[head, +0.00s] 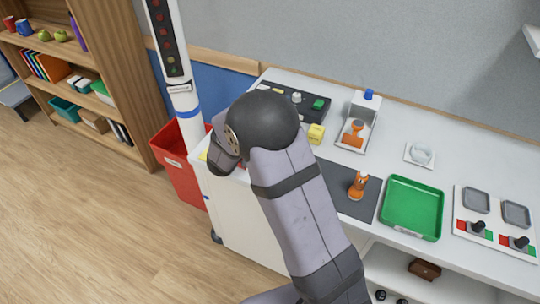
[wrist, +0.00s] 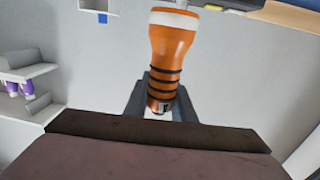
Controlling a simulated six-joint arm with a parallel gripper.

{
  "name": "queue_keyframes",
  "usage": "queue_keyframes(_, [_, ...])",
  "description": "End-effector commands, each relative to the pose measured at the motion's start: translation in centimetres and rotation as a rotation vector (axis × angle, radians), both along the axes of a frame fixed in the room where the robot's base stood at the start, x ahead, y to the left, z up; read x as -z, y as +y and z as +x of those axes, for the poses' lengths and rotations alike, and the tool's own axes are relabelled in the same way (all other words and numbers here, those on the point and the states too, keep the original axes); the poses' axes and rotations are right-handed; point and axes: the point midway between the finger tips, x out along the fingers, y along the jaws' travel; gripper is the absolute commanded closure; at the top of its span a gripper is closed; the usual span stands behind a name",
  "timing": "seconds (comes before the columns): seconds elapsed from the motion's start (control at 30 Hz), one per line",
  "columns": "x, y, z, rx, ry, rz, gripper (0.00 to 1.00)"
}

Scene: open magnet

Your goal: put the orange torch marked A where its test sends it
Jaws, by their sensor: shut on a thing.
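My gripper (wrist: 160,103) is shut on an orange torch (wrist: 172,48) with dark bands around its body and a white ring at its wide end. The wide end points away from my gripper in the wrist view. I see no letter A on the side that shows. In the head view my arm hides the gripper and this torch. Another orange torch-like thing (head: 357,186) stands on the dark mat (head: 350,207).
A green tray (head: 412,207) lies on the white bench right of the mat. A red bin (head: 178,165) stands on the floor at left, beside a white post with lights (head: 168,45). Small grey trays and black knobs (head: 478,227) are at far right. A yellow block (head: 316,133) sits behind my arm.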

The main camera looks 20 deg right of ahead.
Motion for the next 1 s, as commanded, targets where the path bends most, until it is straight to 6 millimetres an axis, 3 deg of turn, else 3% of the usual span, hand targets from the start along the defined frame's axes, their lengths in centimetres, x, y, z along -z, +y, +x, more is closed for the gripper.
queue_keyframes(0.17, [0.8, 0.0, 0.1, -0.001, 0.002, -0.001, 1.0])
queue_keyframes(0.5, [5.1, 0.0, 0.1, 0.0, 0.002, -0.001, 1.0])
queue_keyframes(0.83, [6.0, 0.0, 0.1, 0.0, -0.001, -0.001, 1.0])
queue_keyframes(1.0, [7.7, 0.0, 0.1, 0.0, 0.003, -0.001, 1.0])
